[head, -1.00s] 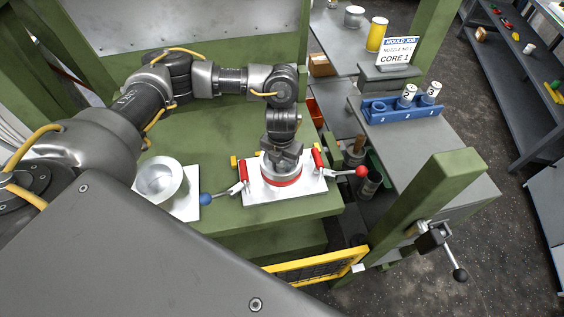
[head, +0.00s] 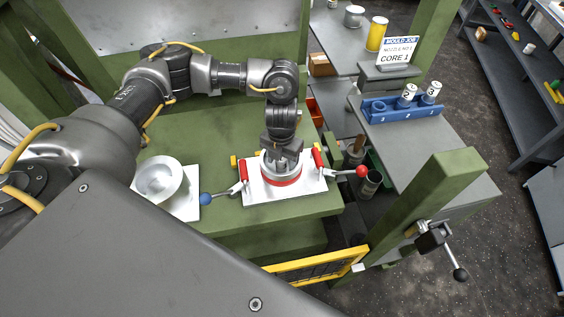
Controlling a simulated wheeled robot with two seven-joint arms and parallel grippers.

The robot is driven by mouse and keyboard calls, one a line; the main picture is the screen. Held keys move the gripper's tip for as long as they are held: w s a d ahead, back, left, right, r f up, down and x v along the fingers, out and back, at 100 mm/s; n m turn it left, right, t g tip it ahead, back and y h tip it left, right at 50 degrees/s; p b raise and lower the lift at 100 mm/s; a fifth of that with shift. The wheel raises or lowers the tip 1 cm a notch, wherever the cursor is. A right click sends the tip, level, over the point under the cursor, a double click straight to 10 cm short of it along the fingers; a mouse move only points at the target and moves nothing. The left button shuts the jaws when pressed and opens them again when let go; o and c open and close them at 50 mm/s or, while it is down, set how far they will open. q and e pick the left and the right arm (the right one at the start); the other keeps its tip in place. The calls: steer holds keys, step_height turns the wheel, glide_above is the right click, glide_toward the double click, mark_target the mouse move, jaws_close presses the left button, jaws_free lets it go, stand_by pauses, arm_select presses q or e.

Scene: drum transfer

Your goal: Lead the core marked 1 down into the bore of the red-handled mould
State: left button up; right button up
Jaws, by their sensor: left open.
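The red-handled mould (head: 282,178) is a silver cylinder with a red band at its foot, on a white plate (head: 257,193) between two red toggle handles (head: 319,158). My left gripper (head: 282,154) points down right over the top of this mould and is open. It hides the bore, and I cannot see the core marked 1 in this view. The blue core rack (head: 410,112) at the right holds cores marked 2 (head: 408,96) and 3 (head: 431,93); its left place is empty. My right gripper is not in view.
A second silver mould (head: 161,181) with a blue-knobbed lever (head: 206,198) stands at the left. A red-knobbed lever (head: 361,171) sticks out at the right. A job sign reading CORE 1 (head: 397,56) stands behind the rack. A yellow guard (head: 315,266) lies in front.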

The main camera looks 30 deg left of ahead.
arm_select(q)
step_height(320, 180, up, 10)
steer(key=shift+f, duration=0.25)
steer(key=shift+d, duration=0.1)
stand_by(0.7)
